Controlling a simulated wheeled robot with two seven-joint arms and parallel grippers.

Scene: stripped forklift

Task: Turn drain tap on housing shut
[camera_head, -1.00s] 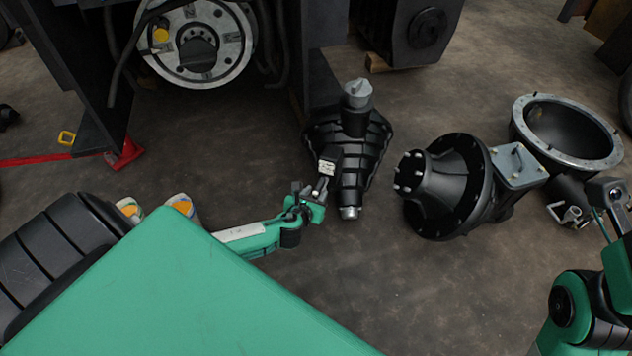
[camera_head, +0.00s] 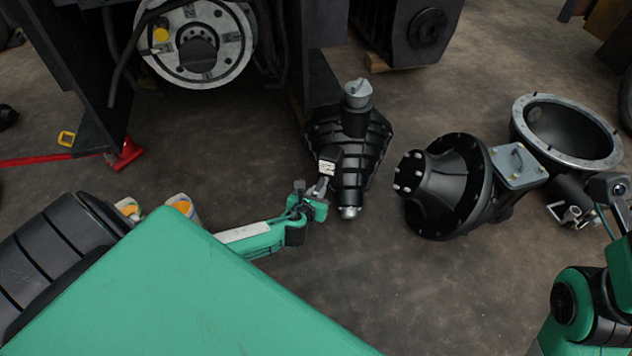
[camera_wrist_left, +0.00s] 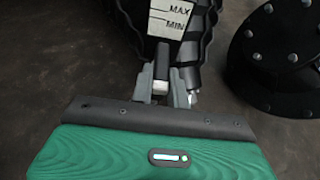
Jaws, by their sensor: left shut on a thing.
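The housing (camera_head: 366,150) is a black ribbed casing with a grey cap on top and a metal end at the bottom, standing on the floor in the head view. It also shows in the left wrist view (camera_wrist_left: 205,18), with a pale MAX/MIN label on its front. My left gripper (camera_head: 322,188) is at the housing's lower left side, just under that label. My right gripper is not clearly visible.
A black flanged hub (camera_head: 450,185) stands on the floor right of the housing, with an open bell-shaped casing (camera_head: 565,130) behind it. The forklift body with a round plate (camera_head: 197,45) is at the back. Floor in front of the housing is clear.

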